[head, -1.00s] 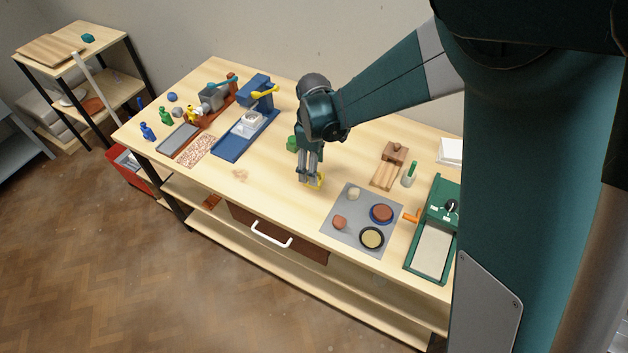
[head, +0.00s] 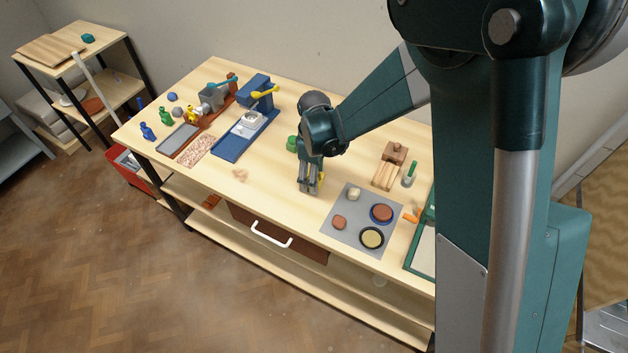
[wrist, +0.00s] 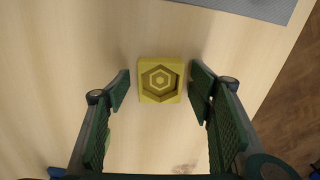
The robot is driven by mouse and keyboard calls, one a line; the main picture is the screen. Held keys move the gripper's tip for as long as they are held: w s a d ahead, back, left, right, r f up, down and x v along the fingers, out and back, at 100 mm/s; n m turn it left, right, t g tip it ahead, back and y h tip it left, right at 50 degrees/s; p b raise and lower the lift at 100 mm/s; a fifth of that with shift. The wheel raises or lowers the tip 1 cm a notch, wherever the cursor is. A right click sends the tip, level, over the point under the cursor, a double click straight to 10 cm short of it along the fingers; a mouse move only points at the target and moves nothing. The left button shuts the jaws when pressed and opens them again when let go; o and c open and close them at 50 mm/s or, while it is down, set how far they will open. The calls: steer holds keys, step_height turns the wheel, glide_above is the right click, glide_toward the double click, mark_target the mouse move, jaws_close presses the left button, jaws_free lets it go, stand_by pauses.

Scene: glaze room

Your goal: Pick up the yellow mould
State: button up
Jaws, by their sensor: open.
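The yellow mould (wrist: 161,79) is a small square block with a hexagonal hollow, lying on the wooden table. In the wrist view it lies between and just beyond the tips of my gripper (wrist: 160,84), with bare table showing on either side of it. My gripper is open and empty, its fingers apart. In the head view my gripper (head: 308,189) points down at the table, and a little yellow of the mould (head: 320,182) shows beside the fingers; the rest is hidden behind them.
A grey mat (head: 337,232) with several round pieces lies to the right of my gripper. A green item (head: 292,143) stands close behind it. A blue press (head: 233,148) is to the left. The table in front of my gripper is mostly clear.

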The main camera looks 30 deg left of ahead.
steer(key=shift+c, duration=0.4)
steer(key=c, duration=0.9)
steer(key=shift+r, duration=0.2)
steer(key=shift+c, duration=0.2)
step_height(320, 180, up, 10)
steer(key=shift+f, duration=0.2)
stand_by(0.4)
